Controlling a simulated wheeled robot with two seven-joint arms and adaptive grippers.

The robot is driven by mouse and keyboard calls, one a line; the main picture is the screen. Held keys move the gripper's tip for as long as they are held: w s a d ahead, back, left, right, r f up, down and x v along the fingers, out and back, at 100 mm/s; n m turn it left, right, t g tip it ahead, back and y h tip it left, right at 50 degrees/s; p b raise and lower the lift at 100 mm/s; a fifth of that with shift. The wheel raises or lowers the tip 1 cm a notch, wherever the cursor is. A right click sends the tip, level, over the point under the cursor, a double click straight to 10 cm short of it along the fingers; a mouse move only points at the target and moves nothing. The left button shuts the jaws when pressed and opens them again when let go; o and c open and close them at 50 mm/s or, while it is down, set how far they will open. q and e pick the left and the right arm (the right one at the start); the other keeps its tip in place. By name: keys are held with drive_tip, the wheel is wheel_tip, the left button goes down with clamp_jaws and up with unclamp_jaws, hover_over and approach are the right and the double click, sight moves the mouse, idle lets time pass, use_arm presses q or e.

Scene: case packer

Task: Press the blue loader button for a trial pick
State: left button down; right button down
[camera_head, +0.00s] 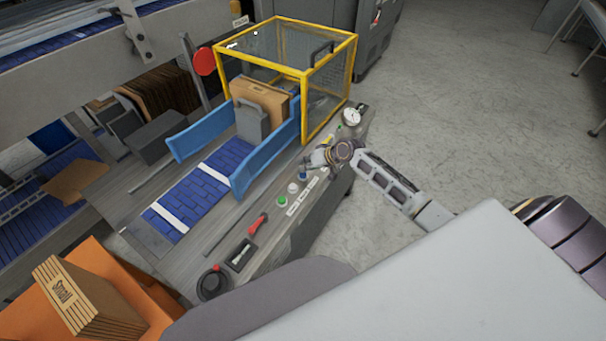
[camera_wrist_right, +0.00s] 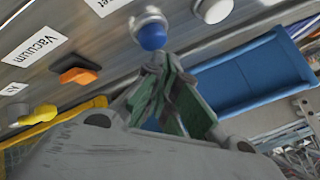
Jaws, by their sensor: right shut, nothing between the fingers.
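The blue button (camera_head: 302,175) is on the grey control panel, just past the white button. In the right wrist view the blue button (camera_wrist_right: 152,37) has a rounded blue cap on a silver collar. My right gripper (camera_head: 305,165) is over the panel with its fingertips right at the blue button. In the right wrist view my right gripper (camera_wrist_right: 156,62) is shut and empty, its tips overlapping the lower edge of the blue cap. I cannot tell whether they touch it or whether it is pressed in. My left gripper is not in view.
Beside it are a white button (camera_head: 293,188), a green button (camera_head: 282,201) and a red switch (camera_head: 258,223). A gauge (camera_head: 352,116) stands beyond. The yellow-framed guard (camera_head: 305,75) and blue side rail (camera_head: 265,160) stand close by. An orange switch (camera_wrist_right: 77,75) is near the "Vacuum" label.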

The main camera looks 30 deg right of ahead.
drive_tip(key=shift+f, duration=0.2)
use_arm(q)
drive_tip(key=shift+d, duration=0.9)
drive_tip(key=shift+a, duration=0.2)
